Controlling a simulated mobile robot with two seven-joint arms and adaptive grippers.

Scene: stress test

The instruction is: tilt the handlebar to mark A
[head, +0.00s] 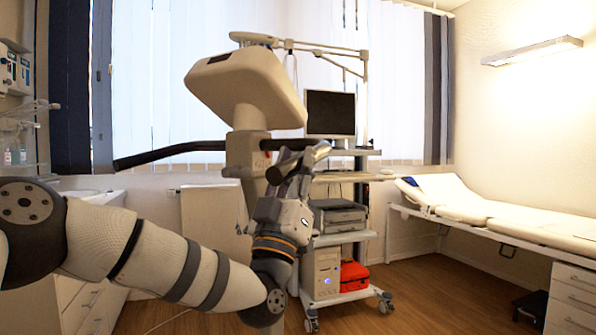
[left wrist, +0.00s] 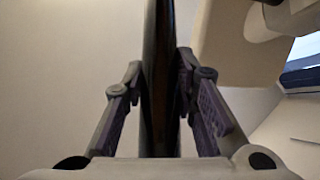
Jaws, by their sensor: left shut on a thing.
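The handlebar (head: 170,152) is a dark bar on a beige upright with a large tilted beige head. One side reaches out to the left, and the other side comes toward me on the right. My left gripper (head: 292,182) is at the right side of the bar, close to its near end. In the left wrist view the dark bar (left wrist: 158,110) runs between the two fingers of my left gripper (left wrist: 159,72), which is shut on it. I cannot make out mark A in either view. My right gripper is not in view.
A wheeled cart with a monitor (head: 330,113), devices and a red bag (head: 353,275) stands behind the handlebar. An examination couch (head: 490,210) is along the right wall. White cabinets (head: 92,300) are at left. The wooden floor (head: 430,300) between cart and couch is clear.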

